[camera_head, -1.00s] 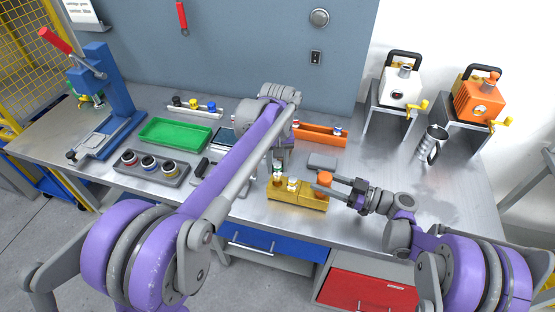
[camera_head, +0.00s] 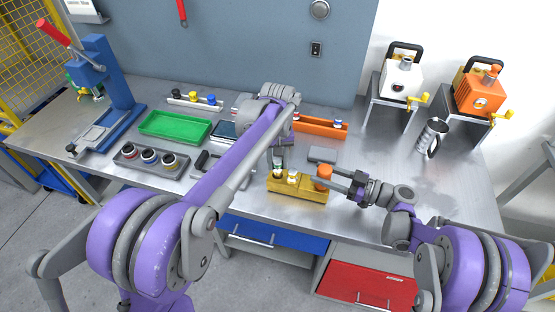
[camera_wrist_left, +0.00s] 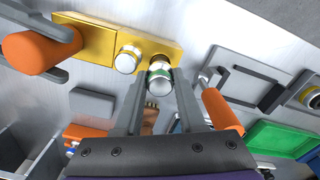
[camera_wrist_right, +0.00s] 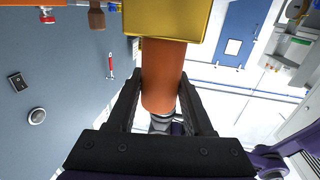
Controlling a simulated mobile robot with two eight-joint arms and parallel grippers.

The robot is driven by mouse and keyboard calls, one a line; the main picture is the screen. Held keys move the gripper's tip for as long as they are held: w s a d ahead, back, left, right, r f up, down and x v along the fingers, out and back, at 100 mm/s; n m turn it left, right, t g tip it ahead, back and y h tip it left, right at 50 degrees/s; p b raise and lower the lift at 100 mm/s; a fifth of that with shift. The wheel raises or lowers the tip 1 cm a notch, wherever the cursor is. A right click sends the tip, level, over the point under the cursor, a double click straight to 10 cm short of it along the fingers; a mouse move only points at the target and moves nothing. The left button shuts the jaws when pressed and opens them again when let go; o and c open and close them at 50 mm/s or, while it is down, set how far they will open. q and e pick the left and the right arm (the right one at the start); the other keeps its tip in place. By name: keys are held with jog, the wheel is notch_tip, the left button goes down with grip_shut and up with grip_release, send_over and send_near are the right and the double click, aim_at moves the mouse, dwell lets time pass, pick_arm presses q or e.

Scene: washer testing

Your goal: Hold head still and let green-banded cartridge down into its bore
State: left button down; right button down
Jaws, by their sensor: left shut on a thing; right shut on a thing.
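The brass-yellow head (camera_head: 305,194) sits on the bench, an orange cylinder (camera_head: 325,171) at its right end. My right gripper (camera_head: 327,178) is shut on that cylinder; the right wrist view shows it between the fingers (camera_wrist_right: 160,100). My left gripper (camera_wrist_left: 158,90) is shut on the green-banded cartridge (camera_wrist_left: 160,78), upright at the head's other end. The cartridge (camera_head: 278,166) is in line with that end; how deep its lower end sits in the bore is hidden. A second pale-capped cartridge (camera_wrist_left: 128,58) stands in the head beside it.
A grey block (camera_head: 322,154) lies behind the head. A grey tray with several round parts (camera_head: 148,157), a green tray (camera_head: 175,126) and a blue press (camera_head: 110,85) are to the left.

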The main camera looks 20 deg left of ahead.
aim_at(277, 161)
pick_arm(q)
jog(key=shift+f, duration=1)
jog(key=shift+f, duration=0.35)
jog(key=shift+c, duration=2.1)
grip_release()
notch_tip(277, 161, up, 12)
jog(key=shift+a+r, duration=0.1)
